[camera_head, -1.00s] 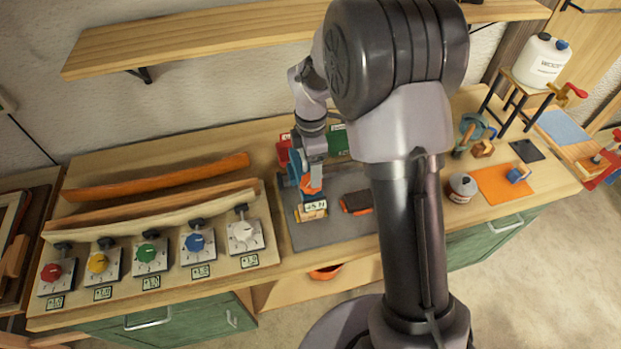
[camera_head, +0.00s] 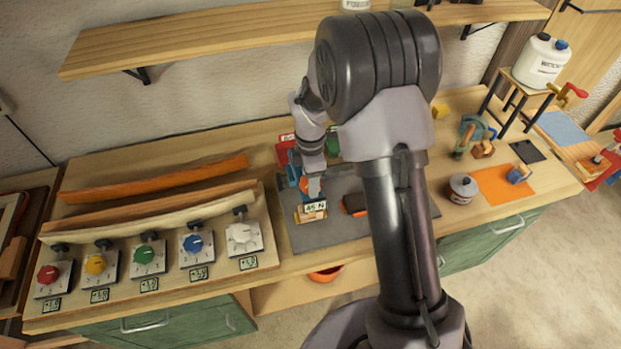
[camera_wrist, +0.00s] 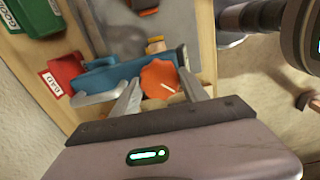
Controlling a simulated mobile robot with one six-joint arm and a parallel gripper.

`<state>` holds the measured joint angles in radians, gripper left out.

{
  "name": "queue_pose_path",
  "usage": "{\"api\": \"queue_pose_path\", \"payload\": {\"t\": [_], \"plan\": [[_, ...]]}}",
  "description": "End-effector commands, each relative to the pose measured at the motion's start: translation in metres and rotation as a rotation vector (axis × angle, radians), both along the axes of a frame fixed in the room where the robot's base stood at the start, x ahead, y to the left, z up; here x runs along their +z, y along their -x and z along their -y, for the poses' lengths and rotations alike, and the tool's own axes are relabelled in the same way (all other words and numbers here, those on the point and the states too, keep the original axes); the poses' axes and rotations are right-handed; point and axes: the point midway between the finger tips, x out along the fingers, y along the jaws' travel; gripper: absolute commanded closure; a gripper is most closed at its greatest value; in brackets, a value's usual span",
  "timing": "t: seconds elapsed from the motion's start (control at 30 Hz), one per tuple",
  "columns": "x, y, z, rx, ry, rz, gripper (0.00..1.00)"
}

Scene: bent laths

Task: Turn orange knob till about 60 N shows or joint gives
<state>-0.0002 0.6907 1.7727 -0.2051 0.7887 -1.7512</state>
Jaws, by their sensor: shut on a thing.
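The orange knob (camera_wrist: 160,78) sits on a blue fixture (camera_wrist: 110,76) in the wrist view. My gripper (camera_wrist: 160,82) has one finger on each side of the knob and is shut on it. In the head view my gripper (camera_head: 313,190) stands over the blue fixture (camera_head: 294,170), and the knob is mostly hidden there. A small readout (camera_head: 315,207) in front of the fixture appears to show 45 N. A pale wooden piece (camera_head: 311,217) lies just below the readout. The joint itself is too small or hidden to judge.
A red bin (camera_wrist: 64,74) labelled BAD and a green bin (camera_wrist: 30,16) stand beside the fixture. Left are coloured dials (camera_head: 145,254) and bent laths (camera_head: 155,180). A shelf (camera_head: 200,40) hangs above.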

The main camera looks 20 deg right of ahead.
Motion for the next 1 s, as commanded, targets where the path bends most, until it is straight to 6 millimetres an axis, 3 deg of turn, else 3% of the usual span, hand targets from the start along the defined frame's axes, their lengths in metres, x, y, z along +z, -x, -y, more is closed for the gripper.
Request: {"api": "queue_pose_path", "payload": {"t": [0.3, 0.57, 0.6, 0.7, 1.0], "plan": [[0.0000, -0.0002, 0.0000, -0.319, 0.000, 0.001, 0.89], [0.0006, -0.0003, 0.0000, -0.338, 0.000, 0.001, 0.89], [0.0006, -0.0003, 0.0000, -0.338, 0.000, 0.001, 0.46], [0.0006, -0.0003, 0.0000, -0.337, 0.000, 0.001, 0.27], [0.0010, -0.0002, 0.0000, -0.336, 0.000, 0.001, 0.26]]}}
